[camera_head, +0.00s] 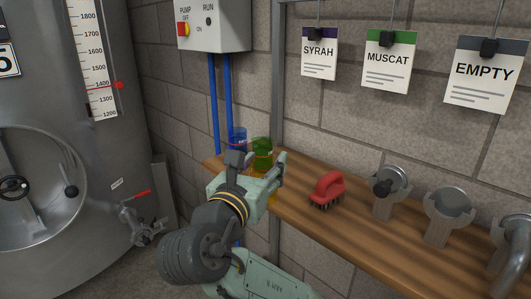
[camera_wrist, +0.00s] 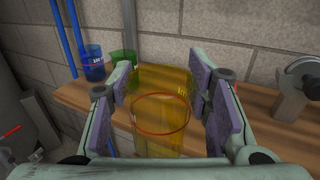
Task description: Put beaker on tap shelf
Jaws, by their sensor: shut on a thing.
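A clear yellow beaker (camera_wrist: 160,135) with a red ring is between the pads of my gripper (camera_wrist: 162,82) in the wrist view. My gripper is shut on it. In the head view my gripper (camera_head: 259,160) is at the left end of the wooden shelf and hides most of the yellow beaker (camera_head: 272,196). A blue beaker (camera_head: 237,138) and a green beaker (camera_head: 262,150) stand on the shelf behind my gripper. The tap (camera_head: 140,222) with a red handle is on the steel tank, left of my gripper. No separate shelf at the tap is clear to see.
The wooden shelf (camera_head: 310,222) runs right along the block wall. A red brush (camera_head: 327,189) and several grey metal fittings (camera_head: 390,192) stand on it. Labels hang above. The steel tank (camera_head: 60,150) fills the left, and a switch box (camera_head: 215,22) with blue pipes is behind.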

